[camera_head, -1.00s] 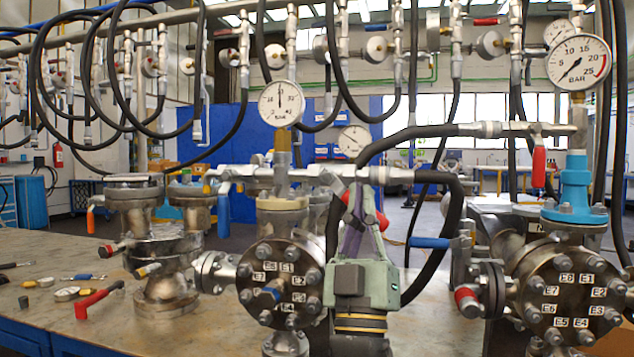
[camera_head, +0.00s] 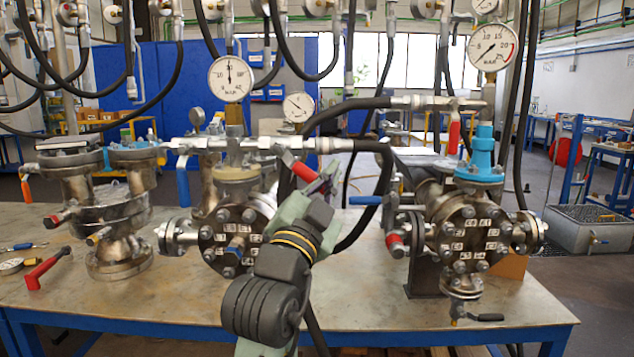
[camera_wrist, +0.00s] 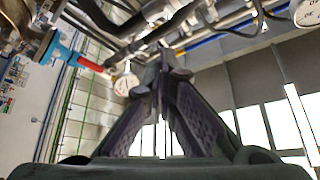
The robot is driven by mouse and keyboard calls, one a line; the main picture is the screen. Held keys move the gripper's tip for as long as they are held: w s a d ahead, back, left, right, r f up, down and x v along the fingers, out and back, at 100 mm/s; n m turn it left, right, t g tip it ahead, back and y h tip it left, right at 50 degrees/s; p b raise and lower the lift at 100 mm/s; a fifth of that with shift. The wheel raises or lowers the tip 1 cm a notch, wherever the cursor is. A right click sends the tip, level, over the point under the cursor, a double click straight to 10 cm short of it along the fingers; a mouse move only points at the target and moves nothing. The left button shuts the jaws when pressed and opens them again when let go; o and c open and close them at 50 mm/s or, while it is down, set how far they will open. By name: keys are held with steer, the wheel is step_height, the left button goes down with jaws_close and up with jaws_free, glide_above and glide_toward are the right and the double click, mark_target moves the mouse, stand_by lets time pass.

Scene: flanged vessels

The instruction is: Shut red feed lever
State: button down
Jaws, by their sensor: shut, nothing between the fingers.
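A red lever (camera_head: 297,166) slants down to the right from the horizontal pipe over the middle vessel (camera_head: 237,228). Another red lever (camera_head: 454,137) hangs straight down from the pipe beside the right vessel (camera_head: 467,232). I cannot tell which is the feed lever. My gripper (camera_head: 330,178) points up and away, close to the lower end of the slanted lever; contact cannot be judged. In the wrist view its dark fingers (camera_wrist: 165,65) are together with nothing between them. A red lever (camera_wrist: 90,64) beside a blue fitting shows at the upper left there.
Blue-handled levers hang at the middle vessel's left (camera_head: 183,188) and near the right vessel (camera_head: 366,200). A loose red-handled tool (camera_head: 47,268) lies on the bench (camera_head: 150,305), whose front is mostly clear.

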mark_target(302, 170)
steer(key=p+x, duration=0.2)
steer(key=x, duration=0.4)
steer(key=a+f, duration=0.2)
steer(key=f, duration=0.1)
steer(key=shift+w+a+f, duration=0.1)
steer(key=shift+a+f, duration=0.05)
steer(key=shift+a, duration=0.2)
steer(key=shift+b, duration=0.3)
steer(key=shift+a+f+m+b, duration=0.15)
steer(key=shift+f+m+b, duration=0.2)
steer(key=shift+m, duration=0.15)
